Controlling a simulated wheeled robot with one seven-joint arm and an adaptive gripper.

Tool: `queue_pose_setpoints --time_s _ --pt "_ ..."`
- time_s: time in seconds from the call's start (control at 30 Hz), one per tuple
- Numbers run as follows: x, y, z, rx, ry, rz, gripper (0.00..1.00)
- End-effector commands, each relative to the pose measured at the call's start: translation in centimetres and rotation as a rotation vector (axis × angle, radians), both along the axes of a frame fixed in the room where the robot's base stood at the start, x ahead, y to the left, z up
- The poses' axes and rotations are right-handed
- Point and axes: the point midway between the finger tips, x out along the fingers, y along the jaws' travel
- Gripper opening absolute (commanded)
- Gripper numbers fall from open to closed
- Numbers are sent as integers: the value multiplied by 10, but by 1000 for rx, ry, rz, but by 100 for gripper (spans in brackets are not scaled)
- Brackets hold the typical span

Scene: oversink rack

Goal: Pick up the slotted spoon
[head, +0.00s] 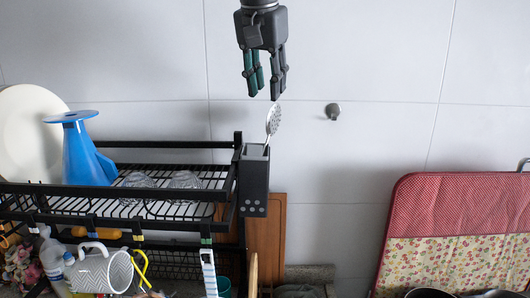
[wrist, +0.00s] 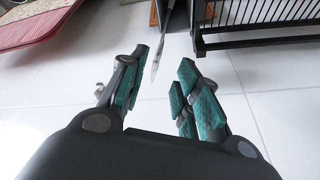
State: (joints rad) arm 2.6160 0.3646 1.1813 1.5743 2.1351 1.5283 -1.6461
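The slotted spoon (head: 273,119) stands upright, slightly tilted, in a dark utensil holder (head: 254,182) at the right end of the rack. Its pale slotted head sticks out above the holder; the handle is hidden inside. My gripper (head: 264,97) hangs fingers-down just above the spoon head, open and empty. In the wrist view the spoon (wrist: 156,50) shows as a thin, edge-on shape beyond and between the teal-padded fingers (wrist: 160,72), with the holder (wrist: 178,20) behind it. No contact with the spoon is visible.
A tiled wall is close behind, with a small grey knob (head: 333,111). A red patterned board (head: 455,225) stands at right.

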Motion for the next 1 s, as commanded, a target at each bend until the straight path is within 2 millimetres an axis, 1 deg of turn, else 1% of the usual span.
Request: queue_pose_setpoints --time_s 0.3,0.63,0.9,1.0 --pt "16 -6 -36 -2 2 -4 32" --pt "25 -7 -55 -1 2 -1 32" --pt "40 -11 -86 -1 2 -1 32" --pt "42 -11 -92 -1 1 1 32"
